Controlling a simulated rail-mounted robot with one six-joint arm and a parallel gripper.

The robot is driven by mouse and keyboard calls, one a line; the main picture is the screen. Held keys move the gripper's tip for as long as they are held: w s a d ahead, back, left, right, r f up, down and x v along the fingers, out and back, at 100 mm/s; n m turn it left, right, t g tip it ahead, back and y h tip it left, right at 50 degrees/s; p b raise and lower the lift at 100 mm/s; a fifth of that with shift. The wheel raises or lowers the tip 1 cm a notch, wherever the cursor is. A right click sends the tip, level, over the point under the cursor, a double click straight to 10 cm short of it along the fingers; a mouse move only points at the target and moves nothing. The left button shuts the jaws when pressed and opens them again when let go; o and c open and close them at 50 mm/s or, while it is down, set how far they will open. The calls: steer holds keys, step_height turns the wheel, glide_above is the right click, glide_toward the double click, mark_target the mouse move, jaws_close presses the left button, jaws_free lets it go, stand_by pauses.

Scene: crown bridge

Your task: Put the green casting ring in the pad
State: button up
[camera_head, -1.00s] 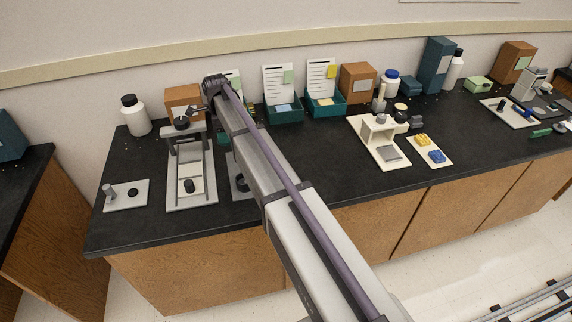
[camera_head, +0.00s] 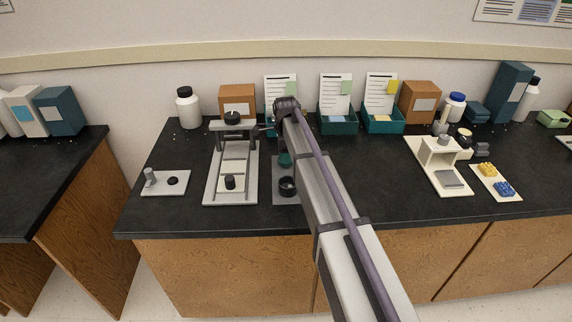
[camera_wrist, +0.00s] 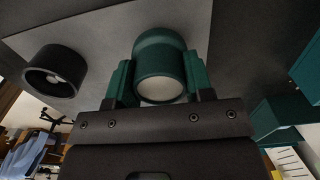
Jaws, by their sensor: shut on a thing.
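The green casting ring (camera_wrist: 160,66) is a short dark-green cylinder with a pale face, seen close up in the wrist view. My gripper (camera_wrist: 159,80) is shut on it, with a green-faced finger at each side. A grey plate (camera_wrist: 110,40) lies beyond it, bearing a black open cup (camera_wrist: 57,72) beside the ring. In the head view the cup (camera_head: 288,187) sits on the plate, and a bit of green (camera_head: 285,160) shows behind it. My arm hides the gripper there. I cannot tell whether the ring touches the plate, or for certain which part is the pad.
A grey press frame (camera_head: 232,170) stands left of the plate, with a small grey plate (camera_head: 165,184) further left. Teal bins (camera_head: 337,118) and a brown box (camera_head: 237,100) line the back. A cream stand (camera_head: 440,160) is to the right. Dark counter between is clear.

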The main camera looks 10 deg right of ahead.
steer(key=shift+f, duration=0.85)
steer(key=shift+r, duration=0.3)
steer(key=shift+f, duration=0.3)
steer(key=o, duration=1)
steer(key=shift+r, duration=0.1)
